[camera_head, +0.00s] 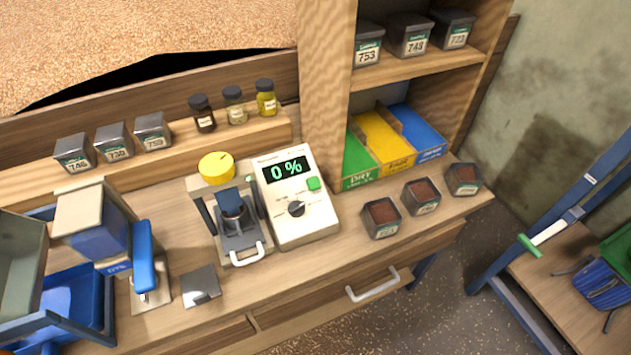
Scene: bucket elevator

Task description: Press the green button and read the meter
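The meter (315,222) is a cream box standing on the wooden bench, tilted in the picture. A black dial (296,208) sits left of and below the button. Nothing covers the display or the button. My gripper is not in view.
A small press with a yellow knob (216,168) stands directly left of the meter. Sample tins (382,218) stand to its right, and bottles (235,106) stand on a ledge behind. A wooden post (325,80) rises behind the meter.

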